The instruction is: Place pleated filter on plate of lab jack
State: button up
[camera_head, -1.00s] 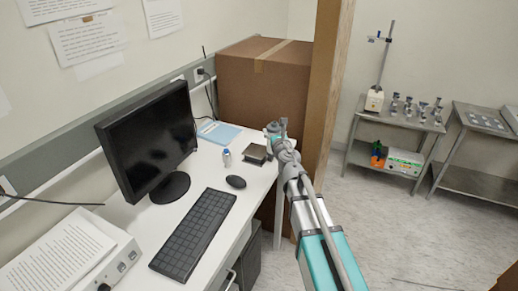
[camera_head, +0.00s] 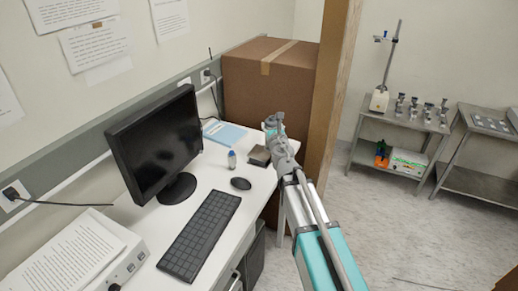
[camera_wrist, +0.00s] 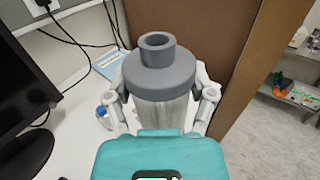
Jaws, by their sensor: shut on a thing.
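The pleated filter (camera_wrist: 162,72) has a grey cap with a round neck and a pale ribbed body. It stands upright between the two fingers of my gripper (camera_wrist: 163,100), which is shut on it. In the head view, my gripper (camera_head: 273,128) is at the desk's far right, with the filter a small grey shape at its tip. The lab jack (camera_head: 259,156) is a low, dark, flat-topped block on the desk, just below and left of my gripper in the picture, partly covered by the arm. The height gap between filter and plate cannot be told.
A blue-capped bottle (camera_head: 232,160), a mouse (camera_head: 241,184) and a keyboard (camera_head: 200,232) lie left of the jack. A monitor (camera_head: 155,150) stands further left. A large cardboard box (camera_head: 265,85) and a wooden post (camera_head: 331,90) rise close behind my gripper.

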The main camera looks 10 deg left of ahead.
jog(key=shift+a+r, duration=0.15)
jog(key=shift+r, duration=0.2)
jog(key=shift+f, duration=0.1)
jog(key=w+a+f+b, duration=0.4)
jog(key=w+f+b, duration=0.5)
jog(key=w, duration=0.3)
jog(key=shift+w+a, duration=0.15)
jog(key=shift+a, duration=0.15)
jog(key=shift+w+a+f+b, duration=0.1)
jog(key=shift+w+f+b, duration=0.1)
jog(key=shift+f+b, duration=0.8)
jog(key=shift+w+f+b, duration=0.2)
jog(key=shift+f+b, duration=0.8)
jog(key=shift+f, duration=0.15)
